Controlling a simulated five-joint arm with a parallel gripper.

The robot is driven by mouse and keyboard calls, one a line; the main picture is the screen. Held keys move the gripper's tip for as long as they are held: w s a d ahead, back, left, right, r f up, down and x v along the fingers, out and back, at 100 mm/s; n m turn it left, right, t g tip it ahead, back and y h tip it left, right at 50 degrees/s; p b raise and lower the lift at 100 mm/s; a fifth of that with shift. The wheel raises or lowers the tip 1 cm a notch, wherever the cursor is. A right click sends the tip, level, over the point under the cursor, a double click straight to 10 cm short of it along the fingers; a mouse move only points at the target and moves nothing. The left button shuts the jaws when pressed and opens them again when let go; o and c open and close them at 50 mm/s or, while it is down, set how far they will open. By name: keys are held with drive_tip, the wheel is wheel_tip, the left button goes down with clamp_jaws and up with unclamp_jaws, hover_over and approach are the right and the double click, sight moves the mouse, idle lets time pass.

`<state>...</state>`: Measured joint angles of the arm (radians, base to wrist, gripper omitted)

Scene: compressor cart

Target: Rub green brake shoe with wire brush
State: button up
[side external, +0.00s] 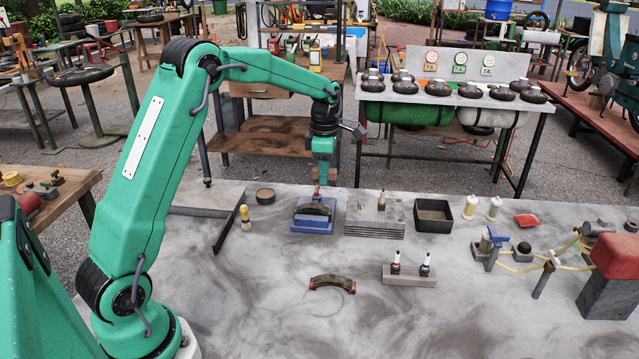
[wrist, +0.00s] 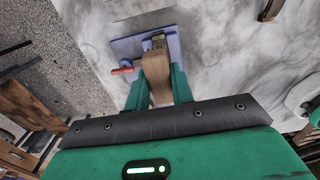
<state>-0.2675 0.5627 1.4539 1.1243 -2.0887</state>
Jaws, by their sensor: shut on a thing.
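My gripper (side external: 322,178) points down above the blue fixture (side external: 312,226) on the grey table. In the wrist view its green fingers (wrist: 157,92) are shut on a tan wooden piece, which looks like the wire brush's handle (wrist: 155,72). Bristles are not visible. A dark curved brake shoe (side external: 314,209) sits on the blue fixture. In the wrist view a yellow-green end (wrist: 158,40) shows beyond the handle, likely the green shoe; the rest is hidden. I cannot tell whether the brush touches it.
Another curved shoe with reddish ends (side external: 332,282) lies in front. A grey stand with two small bottles (side external: 410,275), a ridged plate (side external: 374,223) and a black tray (side external: 433,214) stand to the right. A yellow-topped bottle (side external: 245,217) is left of the fixture.

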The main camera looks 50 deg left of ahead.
drive_tip(key=shift+f, duration=2.75)
drive_tip(key=shift+s+a+f, duration=0.15)
drive_tip(key=shift+s+f, duration=0.05)
drive_tip(key=shift+f, duration=0.65)
drive_tip(key=shift+c, duration=0.4)
drive_tip(key=shift+s+a, duration=1.9)
drive_tip(key=shift+w+d, duration=2)
drive_tip(key=shift+s+a, duration=2)
drive_tip(key=shift+w+d, duration=1.95)
drive_tip(key=shift+d, duration=0.05)
drive_tip(key=shift+w+d+r, duration=0.1)
drive_tip(key=shift+w, duration=0.05)
drive_tip(key=shift+r, duration=4)
